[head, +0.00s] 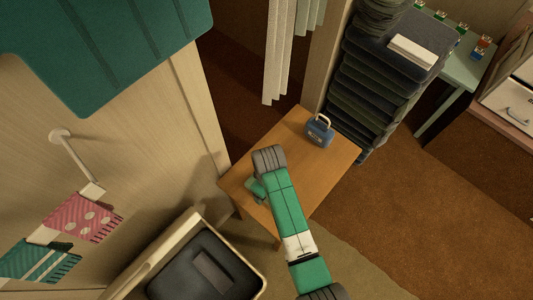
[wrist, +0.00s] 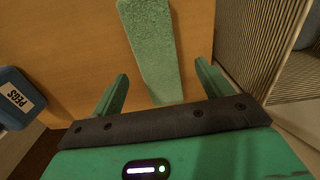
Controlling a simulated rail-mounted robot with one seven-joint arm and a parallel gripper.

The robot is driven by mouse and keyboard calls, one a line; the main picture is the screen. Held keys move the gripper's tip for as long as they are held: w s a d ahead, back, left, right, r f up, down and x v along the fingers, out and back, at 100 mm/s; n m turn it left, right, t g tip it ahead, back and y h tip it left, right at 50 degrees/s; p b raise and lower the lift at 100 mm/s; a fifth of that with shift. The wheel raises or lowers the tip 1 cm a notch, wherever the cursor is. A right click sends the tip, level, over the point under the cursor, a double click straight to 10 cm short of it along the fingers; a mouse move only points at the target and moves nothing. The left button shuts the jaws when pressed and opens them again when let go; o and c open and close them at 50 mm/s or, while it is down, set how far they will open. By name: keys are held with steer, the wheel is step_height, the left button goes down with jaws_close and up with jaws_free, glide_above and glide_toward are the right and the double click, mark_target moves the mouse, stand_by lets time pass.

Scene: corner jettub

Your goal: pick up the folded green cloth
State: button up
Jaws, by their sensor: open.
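The folded green cloth (wrist: 150,50) lies on the wooden table as a long, speckled pale-green strip in the wrist view. Its upper end runs out of the picture. My gripper (wrist: 161,70) is open, with one green finger on either side of the cloth's near end. Nothing is held between the fingers; the height above the cloth is hard to judge. In the head view a small green shape (head: 257,190) shows beside my arm on the table; I cannot tell whether it is cloth or gripper.
A blue box labelled PEGS (head: 319,131) stands on the wooden table (head: 333,166), also at left in the wrist view (wrist: 14,98). A pale bin with a dark inside (head: 252,262) stands in front. Stacked dark folded textiles (head: 370,85) rise behind the table's right side.

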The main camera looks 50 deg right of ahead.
steer(key=f, duration=0.5)
steer(key=shift+w+d+f, duration=0.1)
steer(key=shift+w+d, duration=0.05)
steer(key=shift+d, duration=0.05)
steer(key=c, duration=1.1)
steer(key=shift+r, duration=0.4)
steer(key=r, duration=0.3)
steer(key=shift+s+a, duration=0.2)
steer(key=s+a, duration=0.2)
steer(key=s, duration=0.2)
steer(key=s+a+r, duration=0.1)
steer(key=s+a, duration=0.2)
steer(key=s, duration=0.2)
steer(key=s+a, duration=0.3)
steer(key=s, duration=0.1)
steer(key=shift+s+r, duration=0.15)
